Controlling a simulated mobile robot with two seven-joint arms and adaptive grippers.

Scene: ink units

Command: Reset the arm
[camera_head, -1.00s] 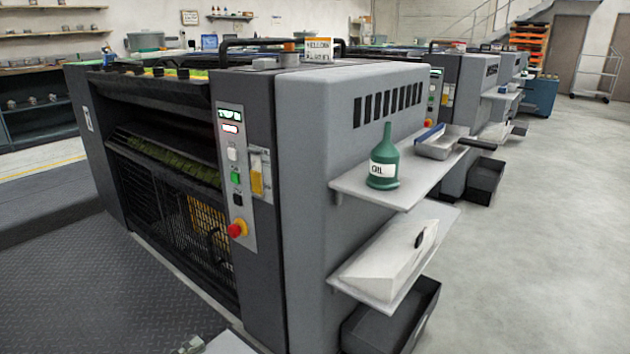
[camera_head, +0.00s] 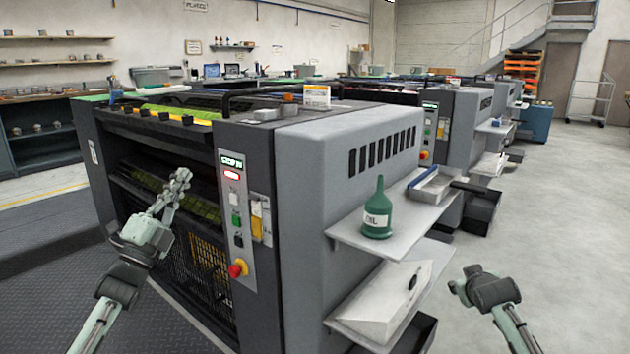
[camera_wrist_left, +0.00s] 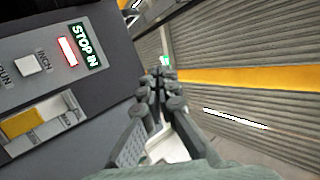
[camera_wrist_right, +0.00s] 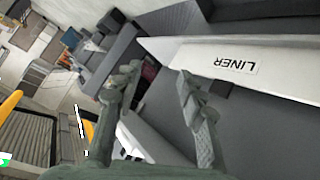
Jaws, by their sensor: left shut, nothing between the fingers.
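My left gripper (camera_head: 178,183) is raised in front of the dark open side of the near press (camera_head: 350,135), left of its control panel (camera_head: 236,210). In the left wrist view its fingers (camera_wrist_left: 157,82) are together with nothing between them. The panel's lit sign and red light show close on the left there. My right arm (camera_head: 490,292) is at the lower right of the head view, over the floor right of the press; its fingertips are not clear there. In the right wrist view the right gripper (camera_wrist_right: 158,78) has its fingers apart and empty.
A green oil bottle (camera_head: 377,212) and a metal tray (camera_head: 432,187) stand on the press's upper side shelf (camera_head: 345,230). A white piece (camera_head: 385,300) lies on the lower shelf. A white piece marked LINER (camera_wrist_right: 225,65) is near the right gripper. Floor (camera_head: 560,220) at the right is clear.

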